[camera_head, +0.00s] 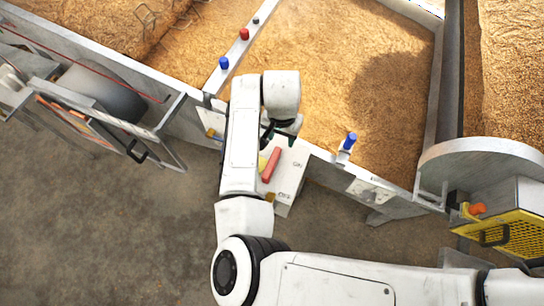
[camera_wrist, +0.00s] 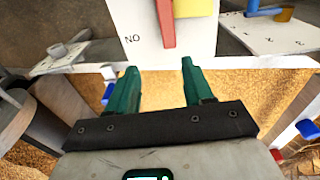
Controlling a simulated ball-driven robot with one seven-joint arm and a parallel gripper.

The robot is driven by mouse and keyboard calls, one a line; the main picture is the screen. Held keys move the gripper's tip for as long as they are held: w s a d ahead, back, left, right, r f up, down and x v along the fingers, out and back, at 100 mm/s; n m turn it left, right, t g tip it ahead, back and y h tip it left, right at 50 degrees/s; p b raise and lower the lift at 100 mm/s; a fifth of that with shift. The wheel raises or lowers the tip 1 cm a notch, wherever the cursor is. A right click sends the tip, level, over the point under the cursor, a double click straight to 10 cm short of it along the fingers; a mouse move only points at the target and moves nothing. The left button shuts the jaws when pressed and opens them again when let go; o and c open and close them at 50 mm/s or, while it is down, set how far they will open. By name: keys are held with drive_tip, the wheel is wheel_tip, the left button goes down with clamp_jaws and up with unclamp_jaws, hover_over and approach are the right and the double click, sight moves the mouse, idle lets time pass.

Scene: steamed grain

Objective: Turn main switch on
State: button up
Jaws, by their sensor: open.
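The main switch is a white box (camera_head: 291,179) on the outer wall of the grain bin, with ON and OFF printed on its face. Its red lever (camera_head: 271,165) lies lengthwise beside a yellow part (camera_head: 262,163); which position it is set to I cannot tell. My gripper (camera_head: 268,132) is at the ON end of the box, partly hidden by my arm. In the wrist view its green fingers (camera_wrist: 159,70) are spread and empty, pointing toward the box face (camera_wrist: 140,20). The red lever (camera_wrist: 166,22) shows beyond the fingertips, apart from them, near the right finger.
Blue (camera_head: 224,63) and red (camera_head: 244,34) knobs stand on the bin divider. Another blue knob (camera_head: 350,141) is on the front wall, right of the switch. A yellow guarded machine (camera_head: 510,228) stands at the right. The concrete floor (camera_head: 110,240) at left is clear.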

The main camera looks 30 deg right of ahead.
sight(272, 162)
drive_tip(key=shift+y, duration=0.3)
drive_tip(key=a+f, duration=0.1)
drive_tip(key=f, duration=0.3)
drive_tip(key=a+f, duration=0.1)
drive_tip(key=f, duration=0.2)
drive_tip(key=a+f, duration=0.1)
drive_tip(key=f, duration=0.3)
drive_tip(key=shift+s+a+f, duration=0.3)
drive_tip(key=shift+f, duration=0.05)
drive_tip(key=shift+c, duration=0.4)
clamp_jaws()
